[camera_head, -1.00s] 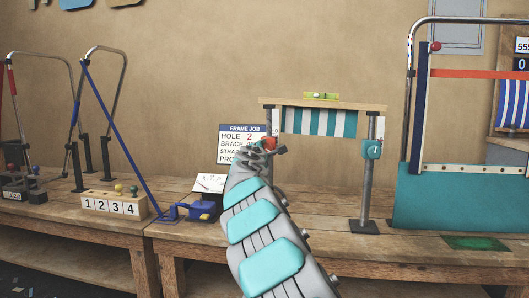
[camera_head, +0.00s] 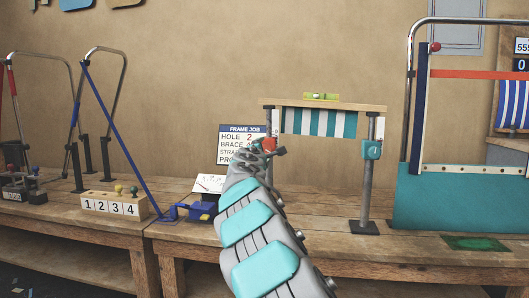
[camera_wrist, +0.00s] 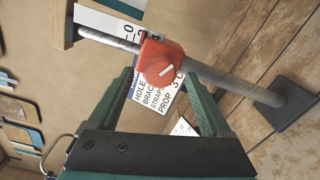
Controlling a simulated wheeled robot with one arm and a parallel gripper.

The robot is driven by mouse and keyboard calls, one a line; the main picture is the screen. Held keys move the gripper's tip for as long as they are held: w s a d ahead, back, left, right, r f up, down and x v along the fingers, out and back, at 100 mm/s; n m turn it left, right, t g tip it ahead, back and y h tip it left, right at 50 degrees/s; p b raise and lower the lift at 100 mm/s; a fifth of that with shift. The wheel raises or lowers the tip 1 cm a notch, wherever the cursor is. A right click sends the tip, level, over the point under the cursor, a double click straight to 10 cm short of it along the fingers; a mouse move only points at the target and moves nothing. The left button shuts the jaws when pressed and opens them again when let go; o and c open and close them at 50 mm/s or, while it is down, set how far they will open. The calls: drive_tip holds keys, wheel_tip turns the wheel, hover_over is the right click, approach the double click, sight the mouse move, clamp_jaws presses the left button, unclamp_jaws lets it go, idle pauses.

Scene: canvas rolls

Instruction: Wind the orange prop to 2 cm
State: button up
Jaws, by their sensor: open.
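The orange prop's knob housing (camera_head: 269,144) sits high on the left post under the wooden beam (camera_head: 350,107). In the wrist view the orange knob (camera_wrist: 161,62) has a white pointer line and is mounted on a grey post (camera_wrist: 230,83). My gripper (camera_wrist: 161,76) is open, its two green fingers on either side of the knob's lower part in the picture. I cannot tell whether they touch it. In the head view my arm hides the post's lower part.
The right post carries a teal knob box (camera_head: 372,149). A green bubble level (camera_head: 322,97) lies on the beam, above a striped cloth (camera_head: 319,122). A job sign (camera_head: 238,143) and blue device (camera_head: 200,210) stand at left. A teal panel (camera_head: 450,200) stands at right.

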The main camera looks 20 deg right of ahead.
drive_tip(key=v, duration=0.6)
drive_tip(key=shift+s, duration=0.3)
drive_tip(key=shift+a, duration=0.1)
